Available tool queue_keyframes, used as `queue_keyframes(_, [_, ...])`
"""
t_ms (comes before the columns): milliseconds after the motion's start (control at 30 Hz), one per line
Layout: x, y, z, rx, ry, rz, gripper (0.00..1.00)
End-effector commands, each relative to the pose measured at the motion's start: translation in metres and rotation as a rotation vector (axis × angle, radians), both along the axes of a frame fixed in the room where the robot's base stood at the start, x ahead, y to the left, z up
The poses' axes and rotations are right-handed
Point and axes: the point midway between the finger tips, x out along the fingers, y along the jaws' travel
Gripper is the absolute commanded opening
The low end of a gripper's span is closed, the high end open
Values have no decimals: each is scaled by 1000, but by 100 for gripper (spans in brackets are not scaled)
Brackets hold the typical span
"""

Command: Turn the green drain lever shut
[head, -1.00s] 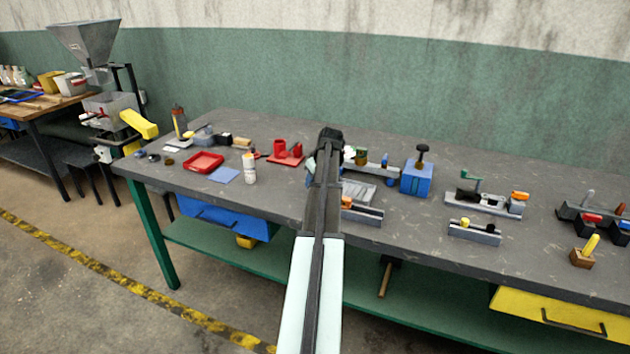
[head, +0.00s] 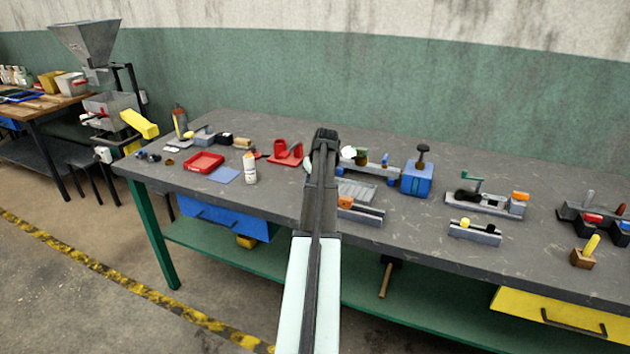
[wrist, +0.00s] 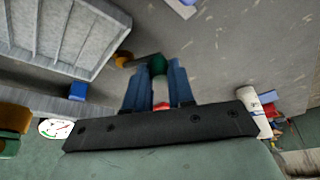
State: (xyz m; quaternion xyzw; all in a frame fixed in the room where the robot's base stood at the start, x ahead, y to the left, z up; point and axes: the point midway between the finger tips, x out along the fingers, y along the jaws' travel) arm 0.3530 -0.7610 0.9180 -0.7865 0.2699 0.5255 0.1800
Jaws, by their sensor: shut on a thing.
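In the wrist view, the green lever end (wrist: 157,64) sits between the blue fingers of my gripper (wrist: 158,78), which is shut on it. A dark bar runs left from the green end to a brass-coloured piece (wrist: 123,58) near the ribbed grey tray. A pale part and a red spot show between the fingers. In the head view, my gripper (head: 323,152) is over the middle of the bench, and my arm hides its fingers and the held lever.
The ribbed grey tray (wrist: 60,30) is close on the left in the wrist view, with a round dial (wrist: 57,128) below it. A white bottle (head: 250,168) and red tray (head: 204,162) stand left of my arm. A blue box (head: 417,180) is to the right.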

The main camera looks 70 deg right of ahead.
Motion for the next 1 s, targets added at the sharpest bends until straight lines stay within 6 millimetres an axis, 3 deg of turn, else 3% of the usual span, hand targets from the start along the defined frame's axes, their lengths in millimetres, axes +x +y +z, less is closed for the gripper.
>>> queue_keyframes(1000, [29, -32, 1, -1, -1, -900, 0])
